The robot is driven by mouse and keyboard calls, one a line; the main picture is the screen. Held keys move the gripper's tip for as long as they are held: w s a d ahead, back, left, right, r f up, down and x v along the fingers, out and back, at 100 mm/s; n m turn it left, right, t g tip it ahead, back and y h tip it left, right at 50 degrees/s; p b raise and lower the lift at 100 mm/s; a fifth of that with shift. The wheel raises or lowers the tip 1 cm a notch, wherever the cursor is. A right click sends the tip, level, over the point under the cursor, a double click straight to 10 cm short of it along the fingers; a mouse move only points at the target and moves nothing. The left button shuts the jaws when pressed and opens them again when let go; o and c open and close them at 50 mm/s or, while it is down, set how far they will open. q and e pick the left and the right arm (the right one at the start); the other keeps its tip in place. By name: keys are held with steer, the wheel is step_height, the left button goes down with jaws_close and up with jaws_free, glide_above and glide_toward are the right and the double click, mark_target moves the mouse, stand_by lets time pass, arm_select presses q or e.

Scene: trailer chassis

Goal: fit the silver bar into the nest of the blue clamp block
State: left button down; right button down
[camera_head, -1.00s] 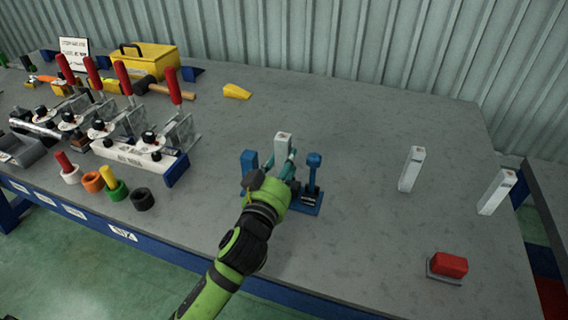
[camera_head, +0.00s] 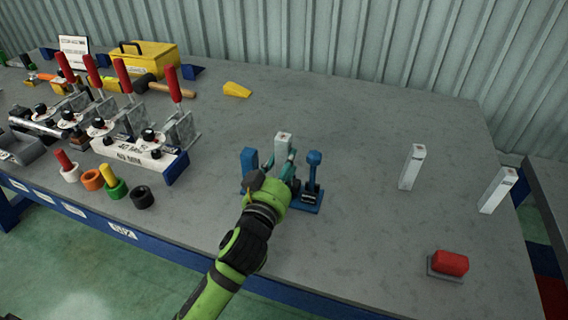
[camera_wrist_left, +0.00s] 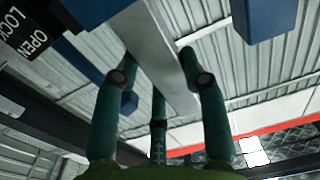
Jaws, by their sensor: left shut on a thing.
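The silver bar (camera_head: 283,144) stands about upright between the two blue posts of the blue clamp block (camera_head: 312,207). My left gripper (camera_head: 285,168) is shut on the bar from the front. In the left wrist view the green fingers (camera_wrist_left: 158,75) lie on either side of the bar (camera_wrist_left: 152,38). Blue clamp parts (camera_wrist_left: 265,16) show at the top of that view, beside a black LOCK/OPEN label (camera_wrist_left: 22,32). My gripper hides the bar's lower end, so I cannot tell whether it is seated in the nest. My right gripper is not in view.
Two more silver bars (camera_head: 412,167) (camera_head: 497,190) stand at the right, behind a red block (camera_head: 450,263). Toggle clamps with red handles (camera_head: 174,85) and several coloured rings (camera_head: 142,198) fill the left. A yellow wedge (camera_head: 237,90) lies behind. The table between is clear.

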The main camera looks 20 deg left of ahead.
arm_select(q)
steer(key=shift+f+b, duration=0.6)
steer(key=shift+f, duration=0.2)
steer(key=c, duration=0.6)
jaws_free()
steer(key=shift+f, duration=0.1)
steer(key=shift+s+f, duration=0.1)
steer(key=shift+s, duration=0.45)
steer(key=s, duration=1)
steer(key=shift+s+r, duration=0.3)
steer(key=shift+s, duration=0.2)
